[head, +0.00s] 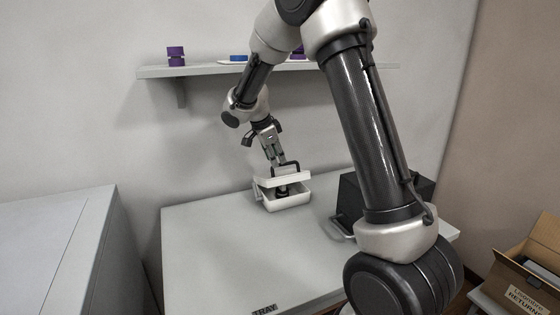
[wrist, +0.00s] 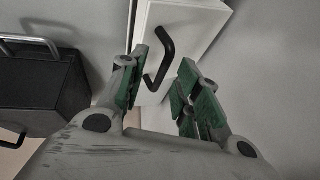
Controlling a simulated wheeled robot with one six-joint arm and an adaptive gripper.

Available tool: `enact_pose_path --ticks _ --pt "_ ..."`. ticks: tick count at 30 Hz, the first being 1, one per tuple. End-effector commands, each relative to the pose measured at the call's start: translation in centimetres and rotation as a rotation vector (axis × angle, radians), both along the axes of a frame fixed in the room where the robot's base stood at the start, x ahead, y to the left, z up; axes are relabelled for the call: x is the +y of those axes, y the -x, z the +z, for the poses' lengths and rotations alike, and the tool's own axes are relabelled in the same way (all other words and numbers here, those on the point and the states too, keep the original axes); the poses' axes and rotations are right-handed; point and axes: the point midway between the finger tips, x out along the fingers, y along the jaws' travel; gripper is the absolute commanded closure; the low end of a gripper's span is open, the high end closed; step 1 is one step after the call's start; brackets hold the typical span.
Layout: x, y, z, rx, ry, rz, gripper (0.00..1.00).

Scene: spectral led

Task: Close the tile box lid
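The white tile box (head: 287,201) stands near the back edge of the table. Its white lid (head: 283,179) sits above the box with a dark gap between them, so it is not flush; something dark shows in the gap. A black handle (head: 290,166) stands on the lid. My gripper (head: 276,160) is at the lid, pointing down to the handle. In the wrist view the gripper (wrist: 164,62) is open, with the black handle (wrist: 165,58) between its green-padded fingers, nearer the left finger. The white lid (wrist: 190,28) lies beyond the fingertips.
A black case (head: 347,197) with a metal handle stands on the table (head: 215,245) right of the tile box, partly behind my arm. A shelf (head: 205,71) with purple and blue items is on the wall above. The table's front left is clear. A cardboard box (head: 525,270) is at the right.

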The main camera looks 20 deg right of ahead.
Motion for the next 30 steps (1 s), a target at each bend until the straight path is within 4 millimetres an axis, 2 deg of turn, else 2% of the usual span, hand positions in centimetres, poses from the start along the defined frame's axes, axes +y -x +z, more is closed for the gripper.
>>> enact_pose_path --ticks 3,9,19,25,30 --pt "-1.9 -1.0 -0.3 0.001 0.001 -0.002 0.67" --pt "-2.5 -1.4 -2.3 0.002 0.001 0.001 0.67" --pt "-2.7 -1.5 -2.7 -0.001 0.000 0.001 0.67" --pt "-2.6 -1.5 -2.7 -0.001 0.000 0.001 1.00" --pt "-2.6 -1.5 -2.7 -0.001 0.000 0.001 1.00"
